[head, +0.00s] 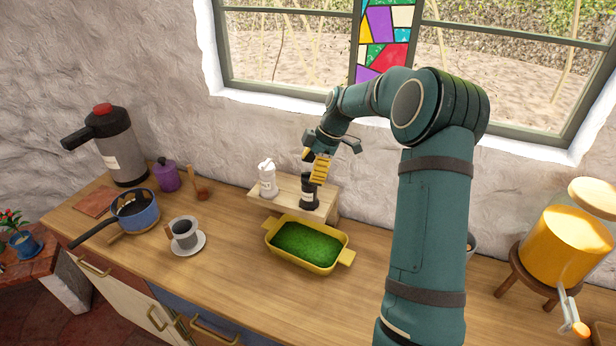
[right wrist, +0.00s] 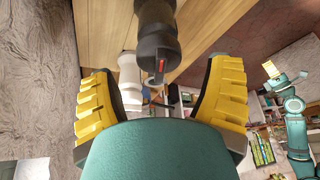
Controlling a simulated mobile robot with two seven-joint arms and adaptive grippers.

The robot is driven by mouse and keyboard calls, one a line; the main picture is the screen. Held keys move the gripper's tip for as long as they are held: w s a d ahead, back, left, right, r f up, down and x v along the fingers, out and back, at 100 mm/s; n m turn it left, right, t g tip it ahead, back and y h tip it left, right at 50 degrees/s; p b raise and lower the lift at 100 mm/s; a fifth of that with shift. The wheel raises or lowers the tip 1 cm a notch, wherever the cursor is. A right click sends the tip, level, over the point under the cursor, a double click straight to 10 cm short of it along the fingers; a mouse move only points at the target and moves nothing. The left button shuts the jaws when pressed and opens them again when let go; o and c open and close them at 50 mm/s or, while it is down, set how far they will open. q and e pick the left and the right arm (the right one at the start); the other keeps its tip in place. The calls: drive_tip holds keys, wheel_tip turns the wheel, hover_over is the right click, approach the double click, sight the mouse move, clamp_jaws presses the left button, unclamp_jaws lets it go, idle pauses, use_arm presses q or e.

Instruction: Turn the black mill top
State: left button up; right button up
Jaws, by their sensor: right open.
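The black mill (head: 309,194) stands upright on a small wooden riser (head: 284,206) against the wall. In the right wrist view the black mill (right wrist: 156,40) shows a red mark on its top part. My right gripper (head: 318,168) is open at the mill's top and partly hides it in the head view. In the right wrist view its yellow fingers (right wrist: 161,72) lie to either side, with clear gaps to the mill. My left gripper (right wrist: 270,69) appears small at the right of that view, its fingers too small to read; it is out of the head view.
A white mill (head: 267,181) stands on the riser left of the black one. A yellow dish (head: 315,265) with green contents sits in front. A cup on a saucer (head: 188,246), a blue pan (head: 136,212) and a juice dispenser (head: 560,245) stand farther off.

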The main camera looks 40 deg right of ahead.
drive_tip(key=shift+x, duration=1.35)
drive_tip(key=c, duration=1.2)
